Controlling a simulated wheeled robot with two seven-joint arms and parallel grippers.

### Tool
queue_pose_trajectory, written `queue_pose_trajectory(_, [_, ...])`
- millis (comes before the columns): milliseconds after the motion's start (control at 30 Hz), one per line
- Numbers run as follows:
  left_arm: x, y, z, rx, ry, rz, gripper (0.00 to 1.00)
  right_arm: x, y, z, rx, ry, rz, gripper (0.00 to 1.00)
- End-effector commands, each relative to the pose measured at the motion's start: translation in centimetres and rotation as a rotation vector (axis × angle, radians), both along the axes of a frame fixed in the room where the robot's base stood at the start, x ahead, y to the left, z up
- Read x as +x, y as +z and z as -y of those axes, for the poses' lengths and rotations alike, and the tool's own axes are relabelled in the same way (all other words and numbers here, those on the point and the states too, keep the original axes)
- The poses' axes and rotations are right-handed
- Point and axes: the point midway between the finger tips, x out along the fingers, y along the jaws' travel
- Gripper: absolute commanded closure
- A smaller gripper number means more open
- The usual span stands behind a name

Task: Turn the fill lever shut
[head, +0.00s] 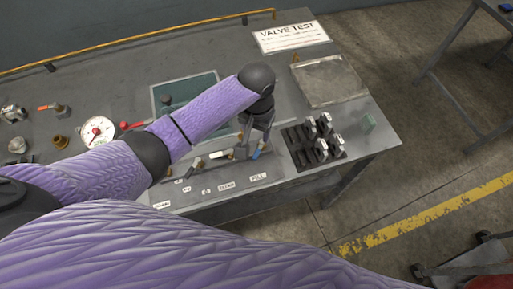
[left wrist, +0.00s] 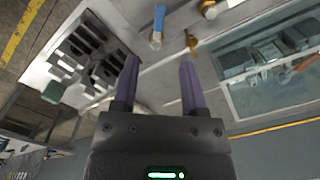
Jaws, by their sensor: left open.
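The fill lever (head: 258,151) is a blue handle on the sloped valve panel, above the FILL label (head: 258,178). In the left wrist view the blue lever (left wrist: 158,20) stands out from a round brass-coloured fitting, beyond my fingertips. My left gripper (head: 256,128) is just above and beside this lever in the head view, pointing down. In the left wrist view its two fingers (left wrist: 158,62) are apart with nothing between them. A white-handled lever (head: 220,154) sits left of the blue one, near the BLEND label. My right gripper does not show.
A black rack (head: 293,150) with several pale-topped parts stands right of the panel. Behind are a grey tray (head: 328,82), a VALVE TEST sign (head: 290,36) and a teal tray (head: 160,92). A gauge (head: 97,131) and loose fittings lie left.

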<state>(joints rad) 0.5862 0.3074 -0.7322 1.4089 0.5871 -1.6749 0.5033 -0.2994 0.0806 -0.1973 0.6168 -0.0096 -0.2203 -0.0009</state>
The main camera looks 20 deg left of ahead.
Motion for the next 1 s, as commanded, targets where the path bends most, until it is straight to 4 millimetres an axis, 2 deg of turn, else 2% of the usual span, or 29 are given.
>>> queue_pose_trajectory(200, [-0.1, -5.7, 0.0, 0.001, -0.001, -0.002, 0.45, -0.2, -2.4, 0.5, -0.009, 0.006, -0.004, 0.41])
queue_pose_trajectory(333, [-0.1, -8.1, 0.1, 0.000, -0.003, 0.000, 0.45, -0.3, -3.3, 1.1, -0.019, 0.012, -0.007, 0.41])
queue_pose_trajectory(500, [-0.1, -9.3, 0.0, 0.000, -0.003, 0.001, 0.45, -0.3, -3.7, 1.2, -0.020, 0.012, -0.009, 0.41])
queue_pose_trajectory(700, [-0.1, -9.2, 0.1, -0.001, -0.004, 0.002, 0.45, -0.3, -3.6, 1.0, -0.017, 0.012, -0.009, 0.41])
queue_pose_trajectory(733, [-0.1, -9.2, 0.1, -0.001, -0.004, 0.002, 0.47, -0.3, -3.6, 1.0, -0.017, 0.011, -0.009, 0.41])
queue_pose_trajectory(900, [-0.1, -9.2, 0.1, -0.001, -0.004, 0.002, 0.83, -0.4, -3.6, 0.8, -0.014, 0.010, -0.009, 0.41])
queue_pose_trajectory(1000, [-0.1, -9.2, 0.1, -0.001, -0.004, 0.003, 1.00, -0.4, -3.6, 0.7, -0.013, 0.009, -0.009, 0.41])
